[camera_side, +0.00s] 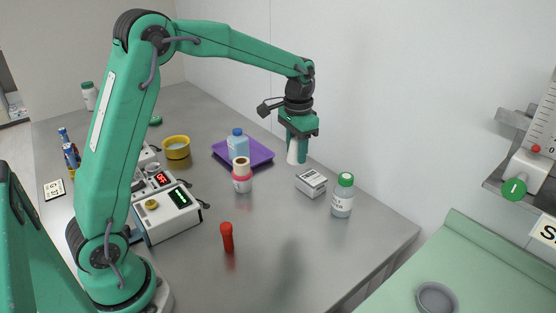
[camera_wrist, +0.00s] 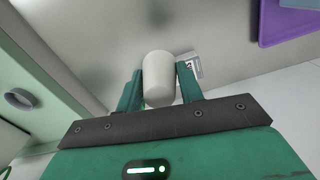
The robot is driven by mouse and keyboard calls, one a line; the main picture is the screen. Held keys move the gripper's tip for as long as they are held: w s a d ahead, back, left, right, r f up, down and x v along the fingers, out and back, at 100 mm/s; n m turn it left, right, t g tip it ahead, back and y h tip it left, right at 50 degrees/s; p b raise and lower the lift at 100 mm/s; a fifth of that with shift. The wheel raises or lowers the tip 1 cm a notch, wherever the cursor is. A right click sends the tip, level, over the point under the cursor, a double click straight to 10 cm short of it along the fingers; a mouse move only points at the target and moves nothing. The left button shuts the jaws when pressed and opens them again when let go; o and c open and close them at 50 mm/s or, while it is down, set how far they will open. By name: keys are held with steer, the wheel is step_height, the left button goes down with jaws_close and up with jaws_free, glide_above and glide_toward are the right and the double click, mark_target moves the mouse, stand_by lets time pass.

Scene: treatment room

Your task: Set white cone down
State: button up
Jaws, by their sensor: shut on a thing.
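The white cone (camera_side: 293,152) is held in my gripper (camera_side: 297,150) above the grey table, near its back edge by the wall. In the wrist view the cone (camera_wrist: 160,76) sits between the two green fingers of my gripper (camera_wrist: 159,88), its wide rounded end facing the camera. In the side view one finger covers part of the cone. The cone appears to be off the table, but its exact height is hard to tell.
A small white box (camera_side: 311,183) and a green-capped bottle (camera_side: 342,195) stand right of the gripper. A purple tray (camera_side: 262,154) with a blue bottle (camera_side: 238,144) lies left. A pink-banded bottle (camera_side: 242,176) and red tube (camera_side: 227,238) stand nearer. The front right tabletop is clear.

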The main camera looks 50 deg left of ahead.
steer(key=s+d+m, duration=0.2)
steer(key=s+d, duration=0.2)
steer(key=d, duration=1.1)
steer(key=s+d+m, duration=0.2)
steer(key=s+d, duration=0.2)
steer(key=d, duration=1.1)
glide_above(362, 255)
step_height(362, 255, down, 12)
steer(key=shift+f, duration=0.1)
steer(key=shift+f, duration=1.9)
steer(key=shift+f, duration=0.15)
steer(key=o, duration=0.9)
steer(key=shift+o, duration=0.2)
